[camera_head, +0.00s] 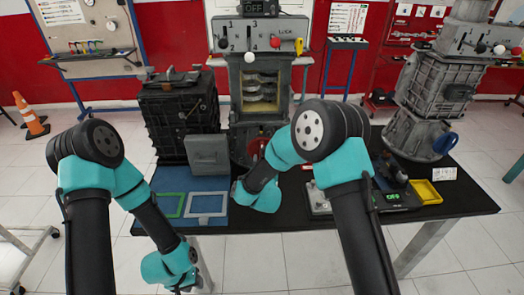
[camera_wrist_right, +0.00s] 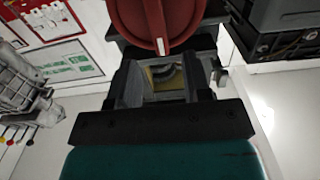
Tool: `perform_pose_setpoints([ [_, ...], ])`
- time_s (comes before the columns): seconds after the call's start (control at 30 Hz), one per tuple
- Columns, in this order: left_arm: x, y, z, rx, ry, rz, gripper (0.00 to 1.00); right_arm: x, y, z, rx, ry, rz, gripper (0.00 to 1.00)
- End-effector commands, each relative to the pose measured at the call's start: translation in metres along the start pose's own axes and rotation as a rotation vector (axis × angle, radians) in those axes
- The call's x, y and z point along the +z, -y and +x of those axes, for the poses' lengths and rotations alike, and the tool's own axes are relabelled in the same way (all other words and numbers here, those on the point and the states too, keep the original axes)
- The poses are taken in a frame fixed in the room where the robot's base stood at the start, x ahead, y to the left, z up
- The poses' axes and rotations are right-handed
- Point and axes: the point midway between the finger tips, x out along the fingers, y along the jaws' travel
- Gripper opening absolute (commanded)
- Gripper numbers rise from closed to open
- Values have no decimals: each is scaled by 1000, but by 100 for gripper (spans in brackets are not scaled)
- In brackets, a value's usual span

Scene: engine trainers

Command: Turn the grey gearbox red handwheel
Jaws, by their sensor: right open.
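The grey gearbox (camera_head: 258,88) stands upright at the back middle of the black table, its front window showing gears. Its red handwheel (camera_head: 254,148) is low on the front, partly hidden by my right arm. In the right wrist view the red handwheel (camera_wrist_right: 160,20) is large at the top edge, with a white mark on its rim. My right gripper (camera_wrist_right: 166,72) is open, its dark fingers apart just below the wheel in that view; contact cannot be told. My left gripper (camera_head: 186,287) is low at the front left, away from the gearbox; its fingers are unclear.
A black engine block (camera_head: 180,115) stands left of the gearbox. Another grey machine with a blue handwheel (camera_head: 445,143) stands at the right. Blue mats with frames (camera_head: 206,204) lie front left; a yellow tray (camera_head: 425,191) lies right. An orange cone (camera_head: 30,116) stands on the floor.

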Motion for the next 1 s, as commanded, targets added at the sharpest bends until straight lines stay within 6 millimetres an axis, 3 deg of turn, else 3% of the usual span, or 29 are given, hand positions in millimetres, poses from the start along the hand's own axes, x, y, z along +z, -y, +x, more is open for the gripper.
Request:
perform_pose_setpoints([
  [0.33,0,0,0,0,0,0,38,0,0,52,0,0,1,45],
  [0.77,0,0,0,0,0,0,38,0,0,61,-1,1,1,45],
  [1.0,0,0,0,0,0,0,38,0,0,61,-1,1,1,22],
])
